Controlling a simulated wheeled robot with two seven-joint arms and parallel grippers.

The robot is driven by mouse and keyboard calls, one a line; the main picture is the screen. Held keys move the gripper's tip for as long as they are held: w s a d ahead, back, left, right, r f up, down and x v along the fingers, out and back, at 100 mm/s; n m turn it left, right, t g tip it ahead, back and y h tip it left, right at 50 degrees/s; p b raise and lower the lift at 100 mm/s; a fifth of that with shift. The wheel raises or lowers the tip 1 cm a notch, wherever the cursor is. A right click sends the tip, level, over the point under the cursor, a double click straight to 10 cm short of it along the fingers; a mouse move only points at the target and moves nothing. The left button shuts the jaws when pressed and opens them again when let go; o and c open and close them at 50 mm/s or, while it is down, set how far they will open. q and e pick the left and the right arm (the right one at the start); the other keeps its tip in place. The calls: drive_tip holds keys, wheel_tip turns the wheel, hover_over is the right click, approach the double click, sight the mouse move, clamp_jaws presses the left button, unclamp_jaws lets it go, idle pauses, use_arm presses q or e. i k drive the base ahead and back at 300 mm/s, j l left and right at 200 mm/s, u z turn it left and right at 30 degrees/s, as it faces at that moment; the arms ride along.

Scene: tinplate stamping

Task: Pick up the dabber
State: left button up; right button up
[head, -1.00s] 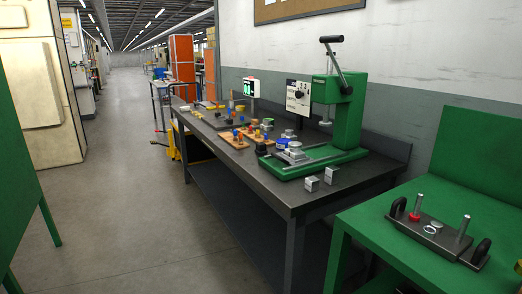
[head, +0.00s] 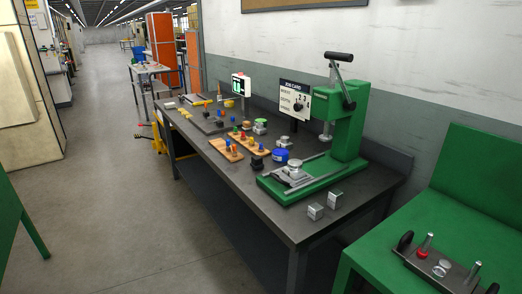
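Neither of my grippers shows in the head view. I cannot tell for certain which item is the dabber. Small upright pieces with red, yellow and blue tops stand on wooden boards (head: 226,150) on the dark workbench (head: 252,203). A small black piece (head: 257,163) sits at the near end of the boards. A round blue tin (head: 281,156) stands beside it, left of the green lever press (head: 347,130). Nothing is seen held.
Two small metal blocks (head: 315,211) lie near the bench's front corner. A green table (head: 388,262) at the right bears a dark tray with handles (head: 423,267).

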sight(257, 162)
drive_tip(key=i+j+z, duration=0.2)
drive_tip(key=i+j, duration=0.25)
drive_tip(key=i+j+z, duration=0.15)
drive_tip(key=i+j, duration=0.4)
drive_tip(key=i+j+z, duration=0.2)
drive_tip(key=i+j, duration=0.4)
drive_tip(key=i+j+z, duration=0.15)
drive_tip(key=i+j, duration=0.3)
drive_tip(key=j, duration=0.25)
